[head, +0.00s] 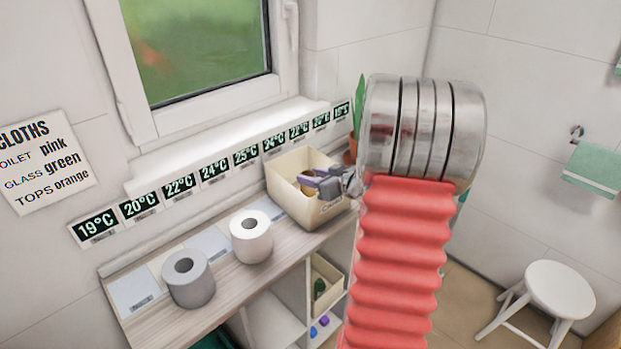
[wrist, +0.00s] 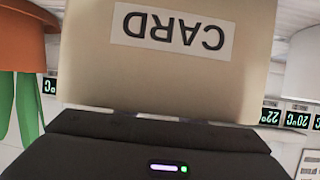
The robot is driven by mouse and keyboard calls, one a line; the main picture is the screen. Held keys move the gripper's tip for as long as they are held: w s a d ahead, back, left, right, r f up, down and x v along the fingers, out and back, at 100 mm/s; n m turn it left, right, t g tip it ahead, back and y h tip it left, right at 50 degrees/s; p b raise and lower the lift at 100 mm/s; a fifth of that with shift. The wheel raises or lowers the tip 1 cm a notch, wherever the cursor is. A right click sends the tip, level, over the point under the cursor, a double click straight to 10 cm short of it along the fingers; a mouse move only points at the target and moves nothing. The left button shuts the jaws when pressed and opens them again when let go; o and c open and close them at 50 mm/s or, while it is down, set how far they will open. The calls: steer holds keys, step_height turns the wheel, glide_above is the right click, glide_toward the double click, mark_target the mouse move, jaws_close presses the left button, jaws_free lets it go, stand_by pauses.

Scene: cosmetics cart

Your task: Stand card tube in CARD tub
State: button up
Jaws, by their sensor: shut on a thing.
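The cream CARD tub (head: 285,200) stands on the cart top below the window, at its far end. Its pale wall with the upside-down CARD label fills the middle of the wrist view (wrist: 170,75). My gripper (head: 308,182) reaches over the tub's right rim, its fingers at or just inside the mouth. Its dark body crosses the bottom of the wrist view. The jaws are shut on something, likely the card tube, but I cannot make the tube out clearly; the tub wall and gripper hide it.
A white roll (head: 250,237) and a grey roll (head: 188,277) stand nearer on the cart top (head: 222,286). A potted plant (head: 352,152) is close behind the tub. A smaller bin (head: 328,290) sits on a shelf below. A white stool (head: 560,288) stands at right.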

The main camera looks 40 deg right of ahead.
steer(key=o, duration=1.3)
steer(key=shift+f, duration=0.1)
steer(key=shift+c, duration=0.2)
steer(key=v, duration=1.2)
steer(key=shift+d, duration=0.1)
